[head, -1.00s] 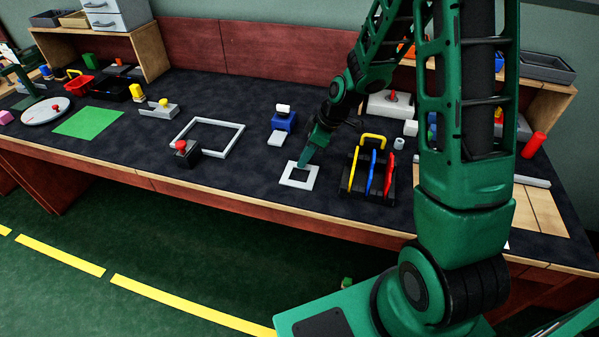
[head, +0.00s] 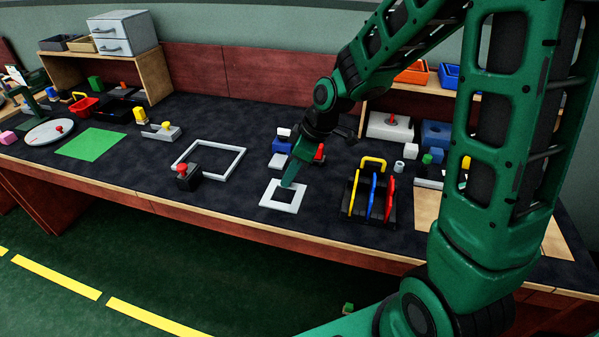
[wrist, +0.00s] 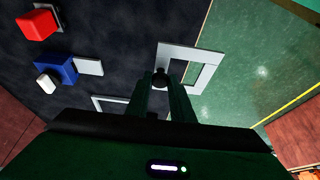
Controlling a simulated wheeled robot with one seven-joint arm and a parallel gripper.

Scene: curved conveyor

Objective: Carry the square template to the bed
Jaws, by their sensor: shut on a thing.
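The square template, a small white square frame (head: 278,208), is in my gripper (head: 288,184) over the front part of the dark bench top. My gripper is shut on one side of the frame, and its fingers point down. In the wrist view, the template (wrist: 210,72) lies flat across the fingertips (wrist: 162,78) and overlaps the bench edge and green floor behind it. The height of its gap above the bench is hard to judge. A larger pale square frame (head: 231,165) lies to the left. A green square mat (head: 91,144) lies farther left; which is the bed is unclear.
A red-knobbed dark block (head: 187,178) stands at the larger frame's near corner. A blue block (head: 282,146) is just behind my gripper. A black rack (head: 353,207) with yellow, blue and red handled pieces stands to the right. Bare bench lies between template and larger frame.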

